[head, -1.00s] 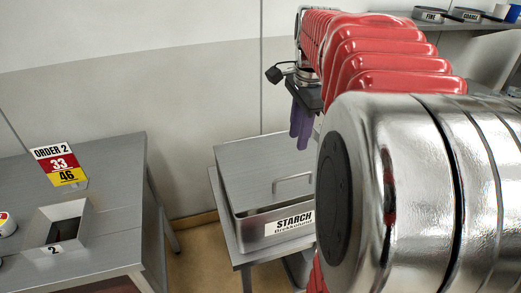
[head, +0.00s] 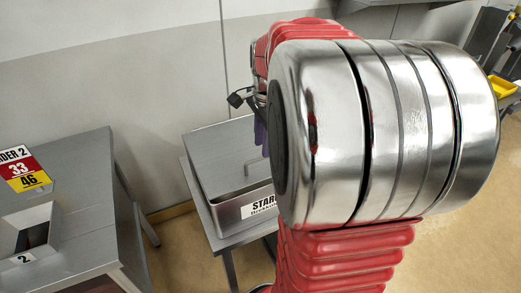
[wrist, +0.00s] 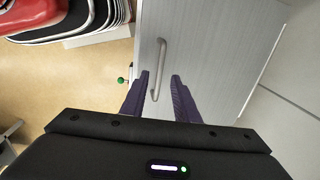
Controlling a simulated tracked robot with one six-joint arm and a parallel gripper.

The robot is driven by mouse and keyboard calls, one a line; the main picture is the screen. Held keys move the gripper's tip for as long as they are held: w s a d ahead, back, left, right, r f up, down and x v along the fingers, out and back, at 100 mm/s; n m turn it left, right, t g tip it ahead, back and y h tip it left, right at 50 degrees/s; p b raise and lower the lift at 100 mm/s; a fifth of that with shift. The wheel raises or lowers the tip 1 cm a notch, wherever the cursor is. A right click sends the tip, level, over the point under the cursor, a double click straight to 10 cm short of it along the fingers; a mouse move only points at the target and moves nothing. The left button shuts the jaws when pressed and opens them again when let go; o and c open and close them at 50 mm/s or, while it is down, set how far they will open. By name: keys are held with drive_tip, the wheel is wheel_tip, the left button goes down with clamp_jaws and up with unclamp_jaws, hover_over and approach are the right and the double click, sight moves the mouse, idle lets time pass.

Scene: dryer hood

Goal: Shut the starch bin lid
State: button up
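The starch bin (head: 243,213) is a metal box with a STARCH label, partly hidden by my arm in the head view. Its grey lid (head: 218,152) is raised and tilted back, with an opening showing along the front rim. In the wrist view the lid (wrist: 215,40) fills the middle, and its metal bar handle (wrist: 159,65) shows between my fingertips in the picture. My gripper (wrist: 160,75) is open, its two purple fingers apart and pointing at the lid. I cannot tell how far off the handle is. In the head view my arm hides most of the gripper.
The bin stands on a small metal table (head: 219,242). Floor shows between the tables. A wall stands close behind the bin.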

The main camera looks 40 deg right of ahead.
sight(262, 158)
drive_tip(key=shift+w+f, duration=0.2)
drive_tip(key=shift+f, duration=1.65)
drive_tip(key=shift+c, duration=0.3)
clamp_jaws()
